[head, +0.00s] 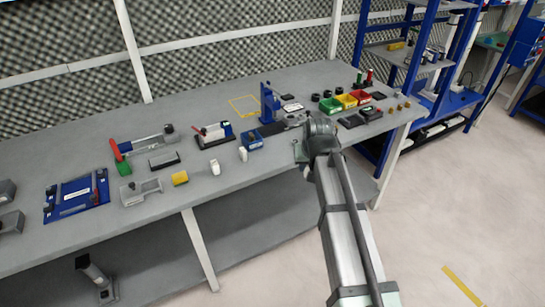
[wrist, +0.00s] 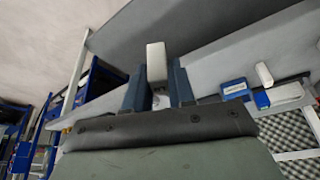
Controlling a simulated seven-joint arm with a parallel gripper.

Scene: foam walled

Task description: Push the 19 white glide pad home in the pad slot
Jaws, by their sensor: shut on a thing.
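My gripper (wrist: 155,80) is shut on a white block, which I take to be the glide pad (wrist: 156,60). The pad stands up between the two blue-grey fingers, its far end sticking out past the tips. Two other small white blocks (head: 215,167) stand on the bench left of my gripper. I cannot tell which thing has the pad slot.
The grey bench (head: 185,240) holds a blue bin (head: 252,140), a blue upright fixture (head: 269,103), a yellow block (head: 180,178), a grey clamp-like part (head: 140,191) and a blue plate fixture (head: 76,197). Red, green and yellow bins (head: 346,100) stand at the right. The front strip is mostly clear.

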